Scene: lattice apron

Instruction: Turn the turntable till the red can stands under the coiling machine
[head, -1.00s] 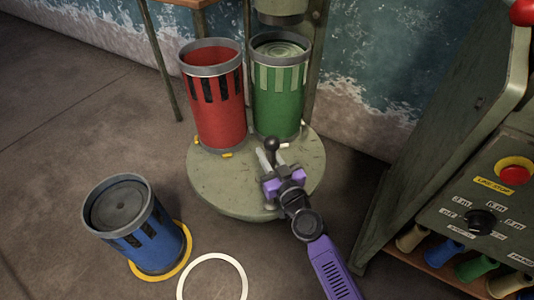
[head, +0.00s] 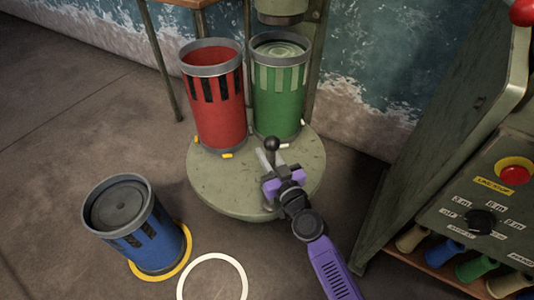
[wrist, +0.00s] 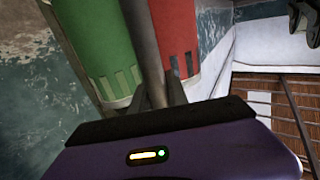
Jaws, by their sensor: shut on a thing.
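The round green turntable (head: 235,190) bears two cans. The red can (head: 217,115) stands upright on its left part and looks open and empty. The green can (head: 278,105) stands on its back right part, below the coiling machine's cylinder (head: 282,10), and has pale coils at its top. A handle post with a black ball knob (head: 271,144) rises at the turntable's front right. My gripper (head: 277,178) is shut on this handle. In the wrist view, the grey post (wrist: 147,50) stands between my fingertips (wrist: 160,95), with the green can (wrist: 95,45) and red can (wrist: 176,40) behind.
A blue can (head: 135,225) stands on the floor on a yellow ring (head: 182,262). An empty white ring (head: 210,258) lies on the floor beside it. A control cabinet (head: 480,190) with a red stop button (head: 515,170) stands close on the right. The floor at left is clear.

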